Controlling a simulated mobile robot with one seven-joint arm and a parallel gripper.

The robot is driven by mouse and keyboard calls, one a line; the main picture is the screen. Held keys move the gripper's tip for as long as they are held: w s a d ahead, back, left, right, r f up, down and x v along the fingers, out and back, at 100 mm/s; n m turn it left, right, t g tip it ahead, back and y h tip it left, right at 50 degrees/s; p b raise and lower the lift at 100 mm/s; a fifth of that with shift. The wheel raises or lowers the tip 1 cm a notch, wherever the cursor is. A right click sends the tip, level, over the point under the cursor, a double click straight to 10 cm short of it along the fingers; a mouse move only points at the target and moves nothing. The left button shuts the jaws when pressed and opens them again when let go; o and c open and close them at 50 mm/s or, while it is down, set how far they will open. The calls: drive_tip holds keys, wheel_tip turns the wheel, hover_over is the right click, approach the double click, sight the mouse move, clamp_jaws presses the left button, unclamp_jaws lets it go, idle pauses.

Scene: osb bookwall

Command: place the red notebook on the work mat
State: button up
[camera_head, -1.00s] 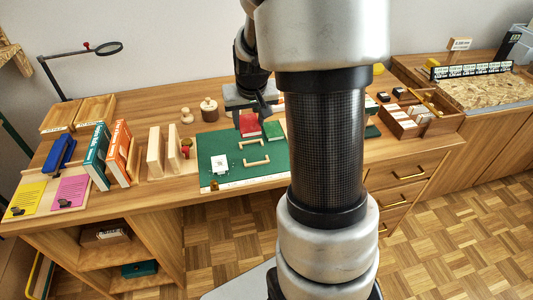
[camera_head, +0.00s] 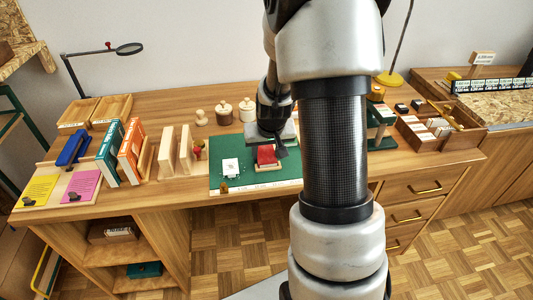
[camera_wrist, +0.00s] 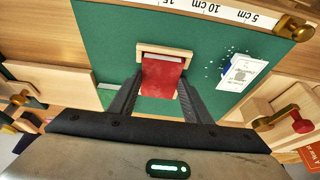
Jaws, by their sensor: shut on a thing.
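The red notebook (camera_head: 266,154) is between the fingers of my gripper (camera_head: 270,141) over the green work mat (camera_head: 222,180). In the wrist view the notebook (camera_wrist: 162,76) sits between the two dark fingers of my gripper (camera_wrist: 158,90), which is shut on it. A pale wooden bracket (camera_wrist: 166,51) lies beside the notebook's far end in that view. It also shows just in front of the notebook in the head view (camera_head: 268,168). Whether the notebook touches the mat (camera_wrist: 105,45) cannot be told. My arm hides the mat's right part in the head view.
A white card (camera_head: 230,167) lies on the mat's left part. Wooden bookends (camera_head: 167,152) and upright books (camera_head: 130,150) stand to the left. Lidded pots (camera_head: 223,111) stand behind the mat. A wooden box (camera_head: 417,134) stands at the right.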

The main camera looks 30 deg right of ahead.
drive_tip(key=shift+f, duration=0.1)
drive_tip(key=o, duration=1.1)
drive_tip(key=shift+o, duration=0.2)
